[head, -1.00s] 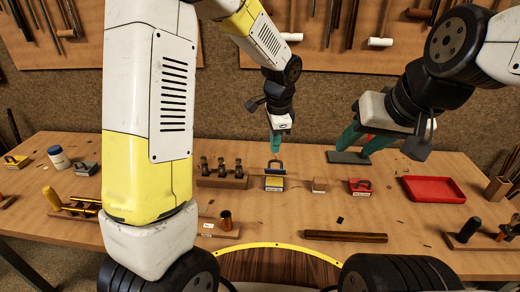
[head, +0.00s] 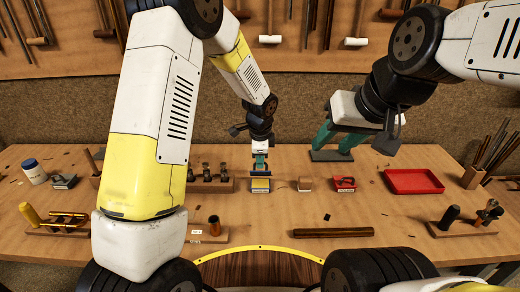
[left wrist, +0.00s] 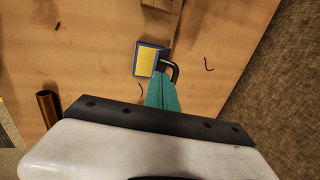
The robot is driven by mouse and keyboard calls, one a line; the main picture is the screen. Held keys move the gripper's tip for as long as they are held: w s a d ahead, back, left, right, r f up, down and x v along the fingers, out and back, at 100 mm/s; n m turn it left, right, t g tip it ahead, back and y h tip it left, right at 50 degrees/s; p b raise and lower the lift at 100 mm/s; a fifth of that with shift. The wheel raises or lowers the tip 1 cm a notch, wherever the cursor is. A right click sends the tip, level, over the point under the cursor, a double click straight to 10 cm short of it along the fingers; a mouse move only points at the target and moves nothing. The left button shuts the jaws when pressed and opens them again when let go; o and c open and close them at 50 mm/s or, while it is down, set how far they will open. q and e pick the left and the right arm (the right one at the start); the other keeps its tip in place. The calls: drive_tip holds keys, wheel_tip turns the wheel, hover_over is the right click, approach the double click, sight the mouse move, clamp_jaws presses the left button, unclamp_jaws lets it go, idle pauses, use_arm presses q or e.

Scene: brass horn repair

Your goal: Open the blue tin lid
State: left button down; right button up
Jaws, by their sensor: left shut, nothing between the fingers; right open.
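The blue tin (head: 260,186) stands mid-table, with a yellow face framed in blue. In the left wrist view the tin (left wrist: 148,60) shows a dark bent handle (left wrist: 174,70) at its far edge; I cannot tell whether its lid is raised. My left gripper (head: 260,168) points down just behind the tin with its teal fingers together and empty. In the left wrist view its fingertips (left wrist: 160,76) are close beside the handle; contact is unclear. My right gripper (head: 335,145) is open and empty, above the back of the table, to the right.
A wooden rack (head: 210,186) stands left of the tin. A small wooden block (head: 305,184), a red tin (head: 344,184) and a red tray (head: 413,181) are to the right. A dark grey slab (head: 331,156) lies below my right gripper.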

use_arm(q)
drive_tip(key=shift+w+f, duration=0.2)
drive_tip(key=shift+w, duration=0.4)
